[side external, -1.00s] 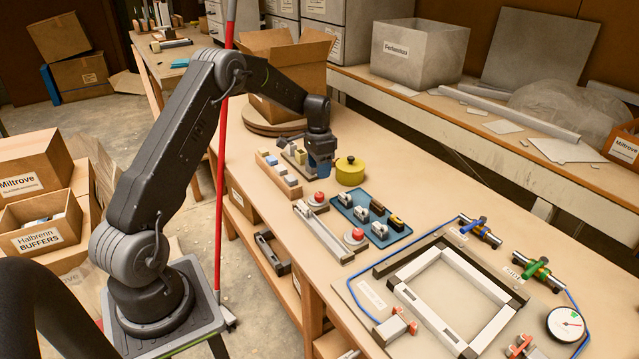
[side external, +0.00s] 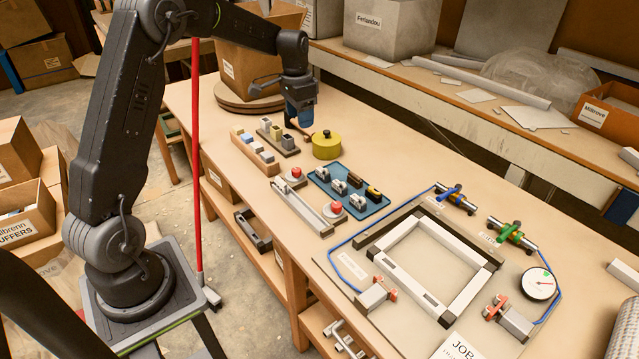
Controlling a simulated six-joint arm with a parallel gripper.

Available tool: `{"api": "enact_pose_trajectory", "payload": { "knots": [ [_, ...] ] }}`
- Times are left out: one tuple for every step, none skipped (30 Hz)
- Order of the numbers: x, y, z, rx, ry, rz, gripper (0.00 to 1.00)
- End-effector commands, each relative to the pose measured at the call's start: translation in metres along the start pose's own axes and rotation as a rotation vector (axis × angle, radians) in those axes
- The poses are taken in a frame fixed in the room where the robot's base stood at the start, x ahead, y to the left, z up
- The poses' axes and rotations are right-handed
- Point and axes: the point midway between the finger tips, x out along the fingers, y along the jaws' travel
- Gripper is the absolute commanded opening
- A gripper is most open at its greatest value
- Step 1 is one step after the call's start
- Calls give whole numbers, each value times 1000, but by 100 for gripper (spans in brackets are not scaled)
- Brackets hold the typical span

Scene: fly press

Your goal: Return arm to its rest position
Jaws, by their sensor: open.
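My arm rises from its stand at the left and reaches over the far left of the bench (side external: 345,110). My gripper (side external: 304,122) is open and empty, pointing down. It hangs just behind the yellow round pot (side external: 326,146) and the dark block holder (side external: 283,141), apart from both as far as I can see. The fingertips are small in this view.
A wooden rack of blocks (side external: 254,148), a blue tray (side external: 350,192) with small parts and red buttons stand mid-bench. A white-and-dark frame (side external: 428,258), valves and a gauge (side external: 539,284) fill the near right. A cardboard box (side external: 248,60) stands behind my gripper. A red pole (side external: 196,150) stands beside my arm.

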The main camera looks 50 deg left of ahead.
Motion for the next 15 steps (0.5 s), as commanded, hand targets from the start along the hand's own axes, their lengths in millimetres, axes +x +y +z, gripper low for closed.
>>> {"api": "enact_pose_trajectory", "payload": {
  "knots": [
    [-22, 21, 4, 0, 25, -17, 57],
    [-33, 33, 8, -5, 37, -24, 57],
    [-46, 48, 13, -12, 55, -33, 57],
    [-55, 59, 18, -16, 68, -39, 57],
    [-64, 70, 23, -21, 82, -45, 57],
    [-74, 85, 31, -28, 99, -52, 57],
    [-82, 96, 37, -33, 114, -57, 57],
    [-89, 106, 44, -38, 128, -61, 57],
    [-98, 120, 53, -44, 148, -66, 57],
    [-103, 130, 60, -50, 163, -69, 57],
    [-109, 141, 68, -55, 178, -71, 57],
    [-115, 153, 80, -62, 198, -73, 57],
    [-119, 163, 88, -66, 213, -75, 57],
    [-122, 172, 97, -72, 229, -75, 57],
    [-126, 183, 109, -79, 250, -75, 57]
  ]
}}
